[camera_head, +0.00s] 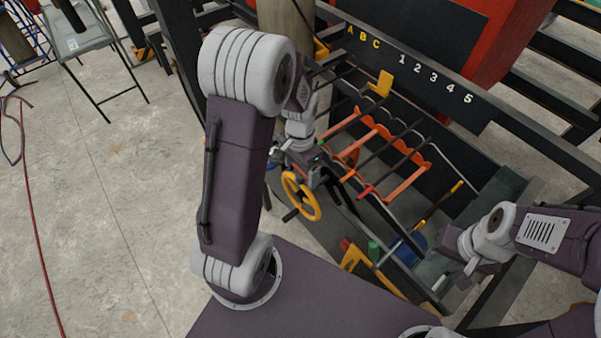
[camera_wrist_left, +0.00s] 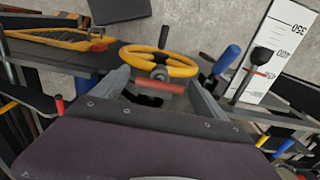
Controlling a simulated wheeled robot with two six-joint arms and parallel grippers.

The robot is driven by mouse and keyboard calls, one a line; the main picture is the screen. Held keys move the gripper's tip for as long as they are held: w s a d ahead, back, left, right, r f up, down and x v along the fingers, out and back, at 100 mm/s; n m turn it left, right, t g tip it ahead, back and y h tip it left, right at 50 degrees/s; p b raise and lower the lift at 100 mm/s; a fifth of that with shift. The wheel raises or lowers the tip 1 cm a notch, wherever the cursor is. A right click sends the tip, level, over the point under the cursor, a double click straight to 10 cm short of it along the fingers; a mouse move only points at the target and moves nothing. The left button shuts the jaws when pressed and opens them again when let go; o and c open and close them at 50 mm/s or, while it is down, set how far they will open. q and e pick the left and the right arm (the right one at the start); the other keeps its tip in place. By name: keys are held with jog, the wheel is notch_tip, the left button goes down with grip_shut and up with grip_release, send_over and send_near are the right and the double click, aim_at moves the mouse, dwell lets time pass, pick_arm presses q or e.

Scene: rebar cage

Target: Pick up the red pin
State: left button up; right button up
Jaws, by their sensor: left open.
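My left gripper (camera_head: 318,178) is over the front of the dark rack in the head view. In the left wrist view its two fingers (camera_wrist_left: 160,90) stand wide apart. A short red cylinder (camera_wrist_left: 172,88) with a grey end lies crosswise between them in that view, in front of a yellow ring wheel (camera_wrist_left: 184,70). I cannot tell whether the fingers touch it. A small red upright piece (camera_head: 345,244) stands beside a green one (camera_head: 373,250) in the head view. I cannot tell which is the red pin. My right gripper (camera_head: 458,272) is at the rack's right side, its fingertips unclear.
The yellow wheel (camera_head: 312,205) is close below my left gripper. Orange notched bars (camera_head: 400,188) and dark rods cross the rack. A yellow bracket (camera_head: 352,258) and a blue round piece (camera_head: 411,248) are near its front.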

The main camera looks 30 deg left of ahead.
aim_at(300, 170)
pick_arm(q)
jog(key=c, duration=1.5)
notch_tip(300, 170, up, 10)
jog(key=shift+r, duration=0.1)
jog(key=shift+c, duration=0.2)
